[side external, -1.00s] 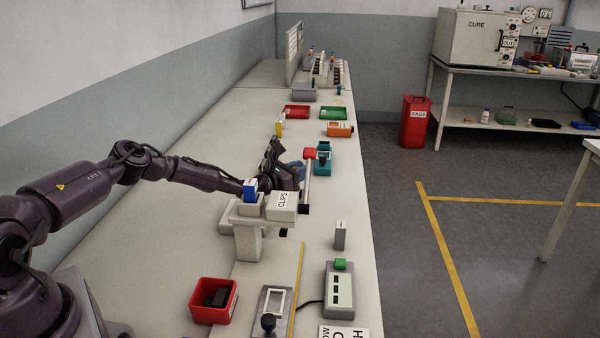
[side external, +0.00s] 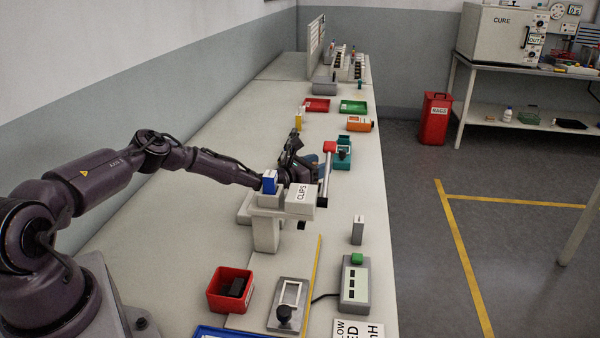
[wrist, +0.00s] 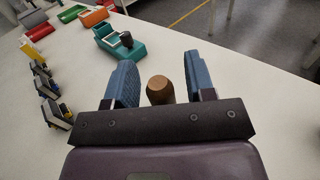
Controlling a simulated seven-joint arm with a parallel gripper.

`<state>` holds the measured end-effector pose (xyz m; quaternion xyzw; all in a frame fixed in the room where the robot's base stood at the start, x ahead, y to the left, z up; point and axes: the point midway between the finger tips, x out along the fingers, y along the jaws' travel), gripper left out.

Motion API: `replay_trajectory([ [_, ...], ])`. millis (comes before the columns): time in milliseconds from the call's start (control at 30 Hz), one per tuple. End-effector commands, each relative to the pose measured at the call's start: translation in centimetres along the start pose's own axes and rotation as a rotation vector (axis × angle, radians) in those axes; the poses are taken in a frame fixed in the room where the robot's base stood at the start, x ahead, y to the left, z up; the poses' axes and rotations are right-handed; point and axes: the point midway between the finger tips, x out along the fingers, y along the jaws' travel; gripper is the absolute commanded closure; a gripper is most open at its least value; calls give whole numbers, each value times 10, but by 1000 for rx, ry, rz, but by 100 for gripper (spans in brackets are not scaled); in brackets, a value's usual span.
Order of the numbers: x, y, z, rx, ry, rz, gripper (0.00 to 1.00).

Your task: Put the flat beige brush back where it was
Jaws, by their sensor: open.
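My gripper (wrist: 159,66) is open in the wrist view, with one blue finger on each side. A brown, round-topped wooden piece (wrist: 160,90) stands between the fingers, with visible gaps to both. I cannot tell whether it is part of the brush; no flat beige brush can be made out in either view. In the side view, my gripper (side external: 308,162) is low over the bench, behind the CLIPS box, which partly hides it and whatever is between its fingers.
The CLIPS box (side external: 300,197) and a blue block (side external: 269,181) top a raised grey stand (side external: 265,232) in front of my gripper. A teal device (wrist: 120,44) lies beyond. Several dark pieces (wrist: 48,87) are at the left. Bare bench (wrist: 245,110) is at the right.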

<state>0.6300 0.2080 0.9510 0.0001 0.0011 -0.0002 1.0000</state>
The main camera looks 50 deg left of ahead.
Motion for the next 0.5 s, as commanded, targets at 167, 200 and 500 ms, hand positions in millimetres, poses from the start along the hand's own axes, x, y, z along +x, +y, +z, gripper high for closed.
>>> replay_trajectory([
  [167, -24, 2, 0, -3, 1, 2, 50],
  [200, -31, 1, 0, -1, 2, 2, 50],
  [500, -85, 1, 0, 0, 1, 2, 50],
])
